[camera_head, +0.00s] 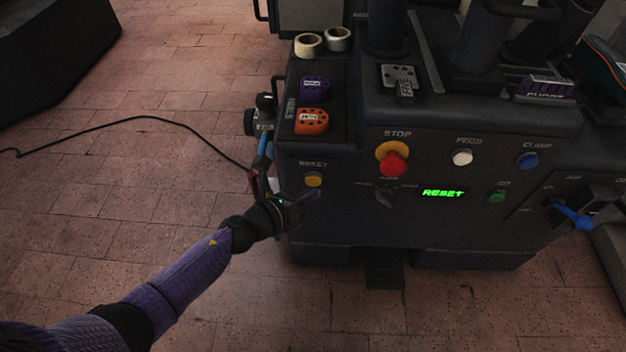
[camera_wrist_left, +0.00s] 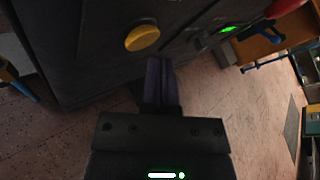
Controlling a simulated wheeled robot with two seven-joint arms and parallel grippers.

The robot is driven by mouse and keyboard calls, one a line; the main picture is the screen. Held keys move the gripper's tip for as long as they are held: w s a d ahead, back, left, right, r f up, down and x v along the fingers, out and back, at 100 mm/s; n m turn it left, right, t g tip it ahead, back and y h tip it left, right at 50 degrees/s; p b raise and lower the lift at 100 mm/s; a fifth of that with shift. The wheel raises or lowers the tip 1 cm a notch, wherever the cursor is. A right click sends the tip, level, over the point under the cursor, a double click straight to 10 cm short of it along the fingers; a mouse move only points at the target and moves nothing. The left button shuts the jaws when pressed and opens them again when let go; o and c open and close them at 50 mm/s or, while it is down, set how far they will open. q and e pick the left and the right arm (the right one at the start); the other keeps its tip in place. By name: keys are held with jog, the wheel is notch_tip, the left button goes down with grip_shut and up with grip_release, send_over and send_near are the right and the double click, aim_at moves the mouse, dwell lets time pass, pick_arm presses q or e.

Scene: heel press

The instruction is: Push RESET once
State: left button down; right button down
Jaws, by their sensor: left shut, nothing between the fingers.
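The RESET button is a round yellow button (camera_head: 314,180) on the left of the dark machine's front panel, under a small label. It also shows in the left wrist view as a yellow disc (camera_wrist_left: 142,38), ahead of the fingers and a little left. My left gripper (camera_head: 312,198) is shut and empty, just below the button in the head view. In the left wrist view its closed fingers (camera_wrist_left: 160,72) point toward the panel, below the button; a gap shows between them and the button. The display (camera_head: 443,193) reads RESET in green. My right gripper is not in view.
The panel also carries a red STOP button (camera_head: 393,162), a white button (camera_head: 462,158), a blue button (camera_head: 527,160), a green button (camera_head: 497,197) and a dark knob (camera_head: 385,196). A blue-handled lever (camera_head: 574,215) is at right. Tape rolls (camera_head: 308,45) lie on top. A cable (camera_head: 130,121) crosses the floor.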

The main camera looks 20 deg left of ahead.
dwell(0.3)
pick_arm(q)
jog(key=shift+w+a, duration=0.1)
jog(key=shift+w, duration=0.3)
jog(key=shift+w, duration=0.15)
dwell(0.4)
